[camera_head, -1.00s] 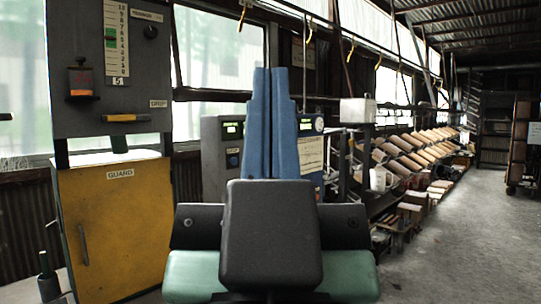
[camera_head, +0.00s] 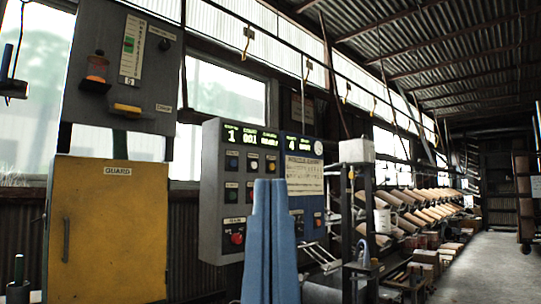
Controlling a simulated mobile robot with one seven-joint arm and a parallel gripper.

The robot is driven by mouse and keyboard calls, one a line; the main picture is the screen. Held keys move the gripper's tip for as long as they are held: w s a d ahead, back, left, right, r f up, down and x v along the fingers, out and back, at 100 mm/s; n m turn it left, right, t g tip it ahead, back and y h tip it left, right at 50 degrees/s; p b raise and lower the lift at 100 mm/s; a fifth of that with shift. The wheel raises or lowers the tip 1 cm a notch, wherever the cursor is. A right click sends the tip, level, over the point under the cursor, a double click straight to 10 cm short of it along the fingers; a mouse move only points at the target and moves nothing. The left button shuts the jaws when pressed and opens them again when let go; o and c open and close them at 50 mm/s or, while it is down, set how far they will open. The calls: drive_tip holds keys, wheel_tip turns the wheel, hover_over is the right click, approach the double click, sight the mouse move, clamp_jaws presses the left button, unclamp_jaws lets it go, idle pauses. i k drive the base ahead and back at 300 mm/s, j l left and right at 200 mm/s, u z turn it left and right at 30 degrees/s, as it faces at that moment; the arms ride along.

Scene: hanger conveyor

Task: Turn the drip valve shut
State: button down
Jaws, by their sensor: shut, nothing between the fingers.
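No part is clearly readable as the drip valve. On the grey panel (camera_head: 75,115) at the upper left, a yellow handle (camera_head: 127,109) lies nearly level beside a small label too small to read. Above it, a glass vessel with orange fluid (camera_head: 97,68) sits on a dark bracket, left of a numbered scale (camera_head: 132,45). A round black knob (camera_head: 164,44) is at the panel's upper right. My gripper (camera_head: 268,184) is at the bottom centre, blue fingers together, pointing up and empty. It is well right of and below the grey panel, apart from it.
A yellow guard door (camera_head: 106,230) is below the grey panel. A control box (camera_head: 236,160) with lit displays and buttons stands behind my fingers. A white box on a post (camera_head: 357,150) is right of it. Hooks hang from the overhead rail. The floor (camera_head: 500,262) at right is clear.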

sight(117, 107)
drive_tip(key=i, duration=1)
